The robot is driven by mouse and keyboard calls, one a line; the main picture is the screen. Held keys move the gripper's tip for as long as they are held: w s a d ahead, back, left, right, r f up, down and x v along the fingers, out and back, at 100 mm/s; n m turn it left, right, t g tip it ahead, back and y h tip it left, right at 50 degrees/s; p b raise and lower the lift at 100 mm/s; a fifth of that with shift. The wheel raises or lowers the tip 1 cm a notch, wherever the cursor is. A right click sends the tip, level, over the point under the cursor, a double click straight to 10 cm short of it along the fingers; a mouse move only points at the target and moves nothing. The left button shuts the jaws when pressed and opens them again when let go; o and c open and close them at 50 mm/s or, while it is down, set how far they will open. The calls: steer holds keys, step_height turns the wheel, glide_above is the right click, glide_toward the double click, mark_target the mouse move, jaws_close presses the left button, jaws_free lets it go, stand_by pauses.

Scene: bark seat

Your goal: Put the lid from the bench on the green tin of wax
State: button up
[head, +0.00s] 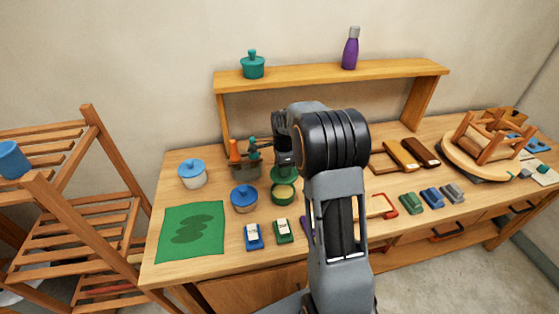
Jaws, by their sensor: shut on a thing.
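The green tin (283,196) stands on the wooden bench with its top uncovered, pale wax showing inside. My gripper (284,164) points down just behind and above the tin in the head view. It is shut on a green lid (284,173), which shows only partly beneath the fingers. The lid looks close to the tin's back rim; I cannot tell whether they touch. My arm hides part of the bench right of the tin.
A green cloth (190,232) lies at front left. A raised shelf (310,75) spans the back.

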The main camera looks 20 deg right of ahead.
steer(key=shift+f+b, duration=2.35)
steer(key=shift+f, duration=1)
steer(key=shift+a+f+b, duration=0.15)
steer(key=shift+f+b, duration=0.2)
steer(key=shift+f, duration=0.2)
steer(key=o, duration=1)
steer(key=shift+o, duration=0.3)
steer(key=o, duration=0.7)
steer(key=shift+c, duration=0.2)
steer(key=shift+r, duration=0.15)
steer(key=shift+r+p, duration=2.45)
steer(key=shift+r, duration=0.9)
